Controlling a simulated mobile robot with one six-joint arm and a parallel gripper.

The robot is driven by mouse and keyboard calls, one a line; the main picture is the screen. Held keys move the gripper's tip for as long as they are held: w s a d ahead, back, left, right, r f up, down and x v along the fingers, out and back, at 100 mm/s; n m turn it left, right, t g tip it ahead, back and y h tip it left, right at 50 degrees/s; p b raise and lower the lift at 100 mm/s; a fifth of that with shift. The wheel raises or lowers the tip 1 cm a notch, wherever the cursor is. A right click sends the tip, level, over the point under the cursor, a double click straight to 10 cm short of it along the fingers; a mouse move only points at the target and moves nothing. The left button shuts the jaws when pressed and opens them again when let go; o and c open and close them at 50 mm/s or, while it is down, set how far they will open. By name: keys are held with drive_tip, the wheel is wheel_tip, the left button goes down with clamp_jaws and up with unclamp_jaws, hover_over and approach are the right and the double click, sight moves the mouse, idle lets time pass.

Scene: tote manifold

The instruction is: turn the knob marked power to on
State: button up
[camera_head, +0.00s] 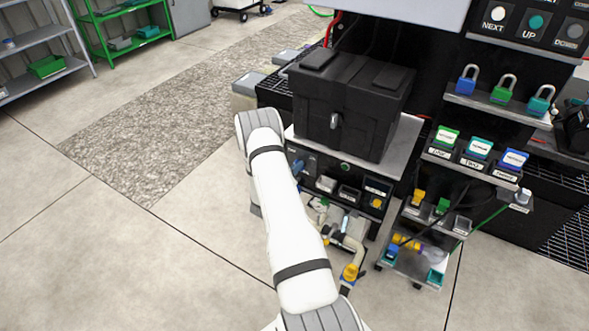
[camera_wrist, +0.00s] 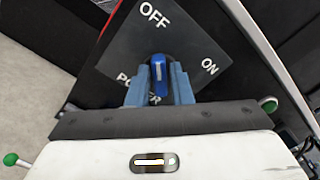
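The power knob (camera_wrist: 159,74) is blue with a white line and sits on a dark grey plate (camera_wrist: 118,48) in the wrist view. The plate reads OFF at the top, ON at the right and POWER below. The knob's line points up the picture, toward OFF. My gripper (camera_wrist: 159,88) has its two blue-grey fingers on either side of the knob. A narrow gap seems to show between each finger and the knob, so it looks open around it. In the head view my arm reaches the front panel, and the fingertips are hard to make out.
A black case (camera_head: 350,105) stands on the bench above the panel. Hoses and a yellow-ended fitting (camera_head: 350,272) hang below. To the right are padlocks (camera_head: 503,90) and shelves of labelled blocks (camera_head: 479,148). The floor at the left is clear.

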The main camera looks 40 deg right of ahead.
clamp_jaws()
drive_tip(key=shift+m+b, duration=0.3)
drive_tip(key=shift+b, duration=0.1)
drive_tip(key=m+b, duration=0.5)
drive_tip(key=b, duration=0.2)
drive_tip(key=m+b, duration=0.6)
drive_tip(key=s+m+b, duration=0.1)
drive_tip(key=m+b, duration=0.5)
drive_tip(key=b, duration=0.1)
drive_tip(key=shift+d+b, duration=0.3)
drive_tip(key=shift+b, duration=0.05)
drive_tip(key=shift+m, duration=0.4)
